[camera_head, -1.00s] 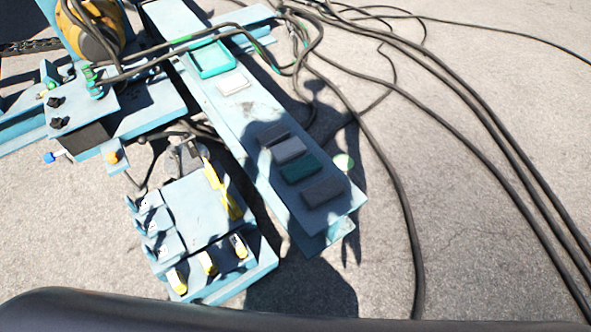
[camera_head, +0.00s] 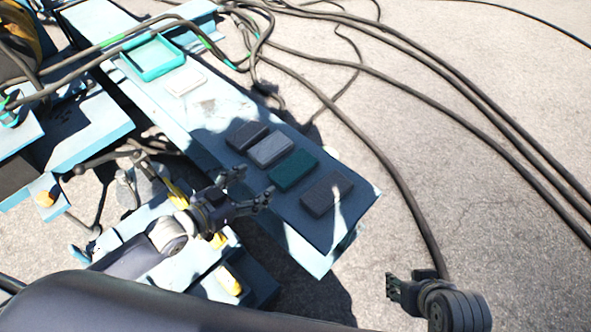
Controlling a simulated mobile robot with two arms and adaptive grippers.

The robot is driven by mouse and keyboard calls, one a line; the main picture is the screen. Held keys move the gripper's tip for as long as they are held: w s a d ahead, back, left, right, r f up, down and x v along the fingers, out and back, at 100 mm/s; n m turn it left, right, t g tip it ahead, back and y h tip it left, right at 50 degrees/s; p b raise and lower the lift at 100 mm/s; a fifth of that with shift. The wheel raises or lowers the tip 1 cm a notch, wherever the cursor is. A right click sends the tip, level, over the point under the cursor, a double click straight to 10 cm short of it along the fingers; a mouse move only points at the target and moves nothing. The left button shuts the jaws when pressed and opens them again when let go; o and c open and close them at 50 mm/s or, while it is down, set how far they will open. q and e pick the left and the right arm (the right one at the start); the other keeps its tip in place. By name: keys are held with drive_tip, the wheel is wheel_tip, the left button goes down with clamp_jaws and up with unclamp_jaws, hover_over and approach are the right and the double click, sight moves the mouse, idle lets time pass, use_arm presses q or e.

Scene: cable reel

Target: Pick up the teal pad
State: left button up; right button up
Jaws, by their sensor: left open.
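The teal pad (camera_head: 292,170) lies flat on the long blue bench (camera_head: 345,225), between a light grey pad (camera_head: 270,149) and a dark grey pad (camera_head: 326,194). A black pad (camera_head: 246,136) lies beyond the light grey one. My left gripper (camera_head: 254,187) is open and empty, to the left of the teal pad and near the bench's left edge, apart from the pads. My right gripper (camera_head: 390,284) shows at the lower right, over the ground. Its finger gap is not clear.
A teal tray (camera_head: 152,57) and a white pad (camera_head: 185,82) lie farther up the bench. Black cables (camera_head: 400,195) run over the ground to the right. A blue stand with yellow parts (camera_head: 229,281) is below my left gripper.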

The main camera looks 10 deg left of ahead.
sight(292, 167)
use_arm(q)
drive_tip(key=shift+w+d+r+m+h+b, duration=0.15)
drive_tip(key=shift+d+r+h+b, duration=0.05)
drive_tip(key=shift+d+r, duration=0.2)
drive_tip(key=shift+w+d+r+m+h+b, duration=0.15)
drive_tip(key=shift+d+r+h, duration=0.1)
drive_tip(key=shift+d, duration=0.25)
drive_tip(key=b+x, duration=0.1)
drive_tip(key=x, duration=0.3)
drive_tip(key=shift+w+d+f, duration=0.2)
drive_tip(key=shift+w, duration=0.1)
drive_tip(key=shift+w+d+f+b, duration=0.1)
drive_tip(key=shift+w+f+b, duration=0.1)
drive_tip(key=shift+b, duration=0.15)
drive_tip(key=w+d+f+b, duration=0.2)
drive_tip(key=shift+w+d+f, duration=0.1)
drive_tip(key=shift+w, duration=0.25)
drive_tip(key=shift+w+d+f, duration=0.1)
drive_tip(key=shift+w+d, duration=0.1)
drive_tip(key=shift+w, duration=0.1)
use_arm(e)
drive_tip(key=w+a+r+t+y, duration=0.1)
drive_tip(key=w+a+r+t, duration=0.1)
drive_tip(key=w+r+t, duration=0.3)
drive_tip(key=w+a+r+t+y, duration=0.2)
drive_tip(key=w+r+t, duration=0.3)
drive_tip(key=w+r, duration=0.4)
drive_tip(key=shift+w+a+r+n+t, duration=0.15)
drive_tip(key=shift+a+r+n+t, duration=0.2)
drive_tip(key=shift+a, duration=0.4)
